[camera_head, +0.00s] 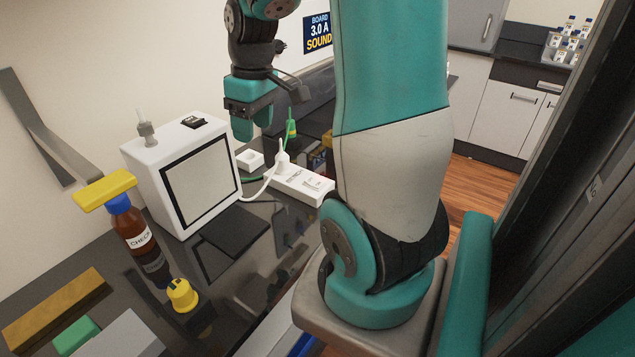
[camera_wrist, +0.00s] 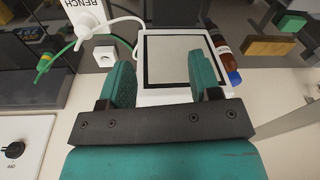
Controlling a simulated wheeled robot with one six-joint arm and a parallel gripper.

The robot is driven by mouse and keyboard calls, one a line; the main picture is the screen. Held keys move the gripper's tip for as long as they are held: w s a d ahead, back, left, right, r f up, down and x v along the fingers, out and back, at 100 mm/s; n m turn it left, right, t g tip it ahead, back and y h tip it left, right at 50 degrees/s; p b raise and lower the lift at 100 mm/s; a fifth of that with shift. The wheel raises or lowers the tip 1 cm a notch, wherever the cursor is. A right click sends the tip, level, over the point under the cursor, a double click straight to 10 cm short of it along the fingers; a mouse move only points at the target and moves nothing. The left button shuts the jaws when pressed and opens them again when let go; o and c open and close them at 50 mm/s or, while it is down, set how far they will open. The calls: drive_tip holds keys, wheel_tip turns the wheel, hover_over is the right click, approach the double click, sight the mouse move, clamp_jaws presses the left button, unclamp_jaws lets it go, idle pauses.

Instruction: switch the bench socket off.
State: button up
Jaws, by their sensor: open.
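The white bench socket strip (camera_head: 312,190) lies on the dark bench, right of the white device, with a white plug (camera_head: 282,160) standing in its far end. In the wrist view, part of the strip with the word BENCH (camera_wrist: 84,10) shows at the top left. A switch on it is too small to make out. My gripper (camera_head: 252,128) is open and empty, above and behind the strip in the head view. In the wrist view my gripper (camera_wrist: 166,78) has its fingers apart, with the white device (camera_wrist: 150,95) beyond them. Nothing touches the fingers.
The white device (camera_head: 150,185) with a grey screen stands left of the strip. A small white box (camera_head: 250,160) lies near it. A white panel with a black knob (camera_wrist: 14,149) is at lower left in the wrist view.

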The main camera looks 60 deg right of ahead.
sight(320, 184)
drive_tip(key=s+d+f+m+g, duration=0.1)
drive_tip(key=s+d+f, duration=0.15)
drive_tip(key=d, duration=0.45)
drive_tip(key=s+d+f+m, duration=0.1)
drive_tip(key=s+d, duration=0.3)
drive_tip(key=d, duration=0.3)
drive_tip(key=shift+h, duration=0.3)
wheel_tip(320, 184, down, 17)
drive_tip(key=shift+d+f+p, duration=0.1)
drive_tip(key=shift+d+p, duration=0.05)
drive_tip(key=shift+p, duration=0.55)
